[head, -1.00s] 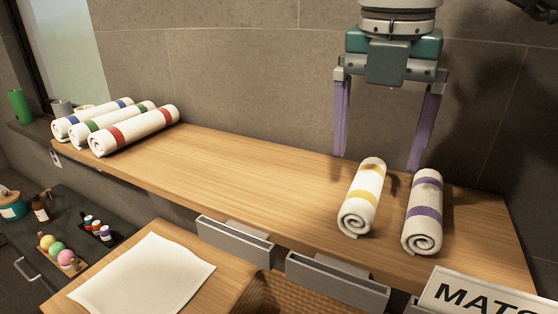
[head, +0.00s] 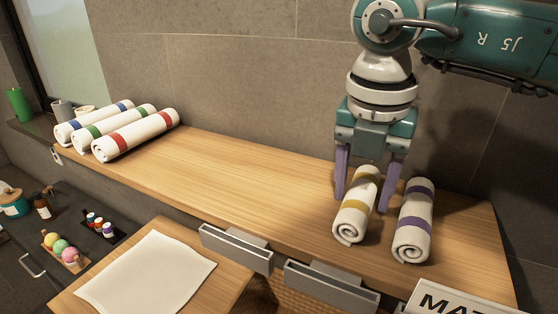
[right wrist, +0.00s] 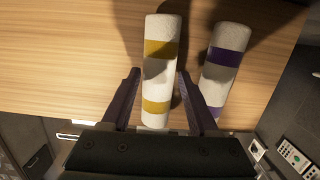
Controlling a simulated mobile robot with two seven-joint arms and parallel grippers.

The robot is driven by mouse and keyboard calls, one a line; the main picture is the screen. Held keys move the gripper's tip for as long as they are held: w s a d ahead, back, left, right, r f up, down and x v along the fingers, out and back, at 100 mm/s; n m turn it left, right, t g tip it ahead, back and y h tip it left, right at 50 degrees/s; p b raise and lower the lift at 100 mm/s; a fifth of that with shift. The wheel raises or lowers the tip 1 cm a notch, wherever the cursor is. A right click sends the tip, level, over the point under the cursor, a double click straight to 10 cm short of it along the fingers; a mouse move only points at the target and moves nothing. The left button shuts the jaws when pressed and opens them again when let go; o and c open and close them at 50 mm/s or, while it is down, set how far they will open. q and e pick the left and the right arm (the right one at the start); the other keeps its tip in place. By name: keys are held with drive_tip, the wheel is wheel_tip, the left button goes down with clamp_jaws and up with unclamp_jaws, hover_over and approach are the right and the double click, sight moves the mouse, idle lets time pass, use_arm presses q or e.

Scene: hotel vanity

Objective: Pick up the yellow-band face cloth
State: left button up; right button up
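The yellow-band face cloth (head: 357,207) is a white roll with two yellow bands, lying on the right part of the wooden shelf. My right gripper (head: 363,203) is open, with its purple fingers on either side of the cloth. In the right wrist view the yellow-band cloth (right wrist: 161,70) runs between the two fingers (right wrist: 158,80), with a small gap on the left; the right finger is close to it. The purple-band cloth (head: 414,222) lies just right of it and also shows in the right wrist view (right wrist: 223,72). My left gripper is not in view.
Several other rolls lie at the shelf's left end: blue-band (head: 70,130), green-band (head: 95,139) and red-band (head: 135,136). The middle of the wooden shelf (head: 250,175) is clear. Grey trays (head: 237,250) hang at its front edge, and a white sign (head: 450,300) stands front right.

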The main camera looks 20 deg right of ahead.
drive_tip(key=c, duration=0.9)
drive_tip(key=shift+r, duration=0.1)
